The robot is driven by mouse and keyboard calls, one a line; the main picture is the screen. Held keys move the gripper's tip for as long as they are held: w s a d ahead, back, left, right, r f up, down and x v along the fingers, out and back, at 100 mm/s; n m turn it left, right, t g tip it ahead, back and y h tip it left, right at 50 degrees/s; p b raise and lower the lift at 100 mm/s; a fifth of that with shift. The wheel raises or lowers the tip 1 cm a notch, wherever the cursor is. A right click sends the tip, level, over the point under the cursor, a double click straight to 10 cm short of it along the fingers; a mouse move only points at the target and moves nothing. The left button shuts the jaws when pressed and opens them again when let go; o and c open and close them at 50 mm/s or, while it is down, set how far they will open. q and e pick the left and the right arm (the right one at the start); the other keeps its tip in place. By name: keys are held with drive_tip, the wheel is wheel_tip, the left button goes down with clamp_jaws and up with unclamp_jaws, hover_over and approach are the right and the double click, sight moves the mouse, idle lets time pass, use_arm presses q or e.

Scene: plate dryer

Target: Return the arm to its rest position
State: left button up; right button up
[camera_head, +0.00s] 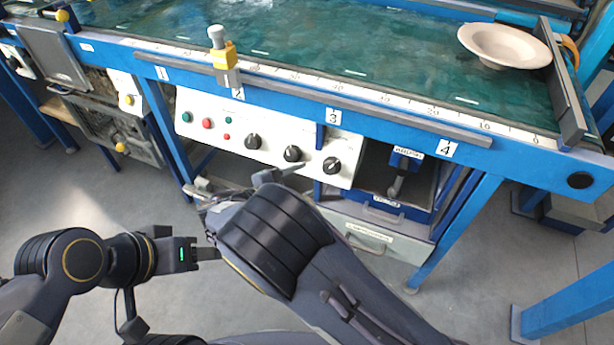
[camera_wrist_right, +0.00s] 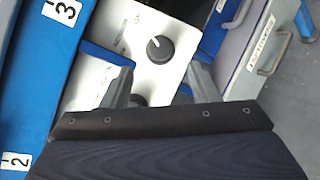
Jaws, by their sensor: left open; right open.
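My right arm reaches up from the lower right in the head view. Its gripper (camera_head: 243,180) is in front of the white control panel (camera_head: 265,140), below the workbench edge. In the right wrist view, the two fingers of this gripper (camera_wrist_right: 160,80) are apart with nothing between them, and the panel and a black knob (camera_wrist_right: 160,48) show beyond. My left gripper (camera_head: 212,250) is low over the floor at the left, close beside my right forearm. It holds nothing visible, and its fingertips are partly hard to make out.
A pale plate (camera_head: 503,45) rests on the green benchtop (camera_head: 330,35) at the far right. The blue bench frame (camera_head: 400,130) and drawers (camera_head: 375,232) lie near my right gripper. A yellow clamp (camera_head: 224,58) sits on the ruler edge. The grey floor (camera_head: 70,200) at left is clear.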

idle(0.4)
drive_tip(key=s+d+r+m+g+y, duration=0.25)
drive_tip(key=d+m+g, duration=0.2)
drive_tip(key=d, duration=0.55)
drive_tip(key=s+d+r+m+g+y, duration=0.25)
drive_tip(key=s+d+m+g, duration=0.2)
drive_tip(key=d, duration=0.55)
drive_tip(key=s+d+r+m+t+y, duration=0.25)
drive_tip(key=s+d+m+y, duration=0.2)
drive_tip(key=s, duration=0.45)
drive_tip(key=s+d+r+m+t+y, duration=0.25)
drive_tip(key=s+m+y, duration=0.25)
drive_tip(key=s, duration=0.4)
wheel_tip(320, 180, up, 27)
drive_tip(key=g+p, duration=0.1)
drive_tip(key=p, duration=2.5)
drive_tip(key=shift+w+f, duration=0.2)
drive_tip(key=shift+o, duration=0.2)
drive_tip(key=shift+f, duration=0.1)
